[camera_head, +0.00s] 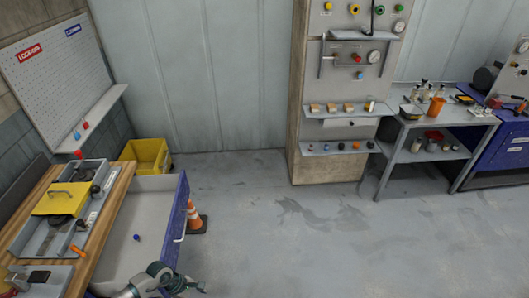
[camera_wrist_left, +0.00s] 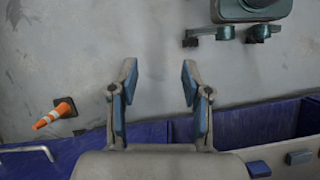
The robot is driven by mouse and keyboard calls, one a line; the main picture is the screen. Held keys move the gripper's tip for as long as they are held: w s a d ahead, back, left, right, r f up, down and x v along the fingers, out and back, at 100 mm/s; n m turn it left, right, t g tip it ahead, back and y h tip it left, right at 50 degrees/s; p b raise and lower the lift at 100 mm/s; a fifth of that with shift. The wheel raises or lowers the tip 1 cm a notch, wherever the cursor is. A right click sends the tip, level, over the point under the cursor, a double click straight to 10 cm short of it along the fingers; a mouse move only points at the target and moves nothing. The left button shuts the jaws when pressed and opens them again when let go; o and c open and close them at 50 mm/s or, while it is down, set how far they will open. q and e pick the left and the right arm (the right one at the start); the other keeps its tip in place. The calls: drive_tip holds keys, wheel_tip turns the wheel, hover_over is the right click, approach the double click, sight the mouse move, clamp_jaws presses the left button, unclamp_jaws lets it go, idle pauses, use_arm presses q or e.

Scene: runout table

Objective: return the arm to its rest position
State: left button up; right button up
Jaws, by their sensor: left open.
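My left arm (camera_head: 135,290) shows at the bottom of the head view, with the left gripper (camera_head: 193,286) at its end near the near end of the open drawer (camera_head: 181,215). In the left wrist view the two fingers of the left gripper (camera_wrist_left: 158,80) stand apart with nothing between them, and grey floor lies beyond them. The blue drawer front (camera_wrist_left: 68,155) runs along the bottom of that view, behind the fingers. Whether the gripper touches the drawer cannot be told. My right gripper is not seen in the head view.
An orange cone (camera_head: 197,218) stands by the drawer's handle (camera_head: 181,240). A small blue part (camera_head: 137,238) lies in the drawer. The wooden workbench (camera_head: 108,215) holds trays at left, and a yellow bin (camera_head: 148,155) stands behind. Open floor (camera_head: 300,240) lies to the right.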

use_arm(q)
drive_tip(key=w+d+f+n+t+h+b, duration=0.35)
drive_tip(key=d+f+n+h, duration=0.35)
drive_tip(key=n, duration=0.6)
drive_tip(key=s+a+f+n+t+y+b, duration=0.1)
drive_tip(key=a+f+n+t+y, duration=0.2)
drive_tip(key=f+n, duration=0.65)
drive_tip(key=a+f+n+t+y+b, duration=0.1)
drive_tip(key=a+f+n+t+y, duration=0.25)
drive_tip(key=f+n, duration=0.55)
drive_tip(key=s+a+f+n+g+y+b, duration=0.1)
drive_tip(key=s+a+f+n+g+y, duration=0.15)
drive_tip(key=s+f+n, duration=0.55)
drive_tip(key=s+a+f+n+g+y, duration=0.1)
drive_tip(key=s+f+n+y, duration=0.2)
drive_tip(key=s+f+n, duration=0.6)
drive_tip(key=s+d+f+n+g, duration=0.1)
drive_tip(key=s+f+n+g, duration=0.1)
drive_tip(key=s, duration=0.9)
drive_tip(key=s+d+f+n+g+b, duration=0.1)
drive_tip(key=s+d+f+n+g, duration=0.1)
drive_tip(key=s, duration=0.9)
drive_tip(key=shift+f+g, duration=0.2)
drive_tip(key=shift+g, duration=0.65)
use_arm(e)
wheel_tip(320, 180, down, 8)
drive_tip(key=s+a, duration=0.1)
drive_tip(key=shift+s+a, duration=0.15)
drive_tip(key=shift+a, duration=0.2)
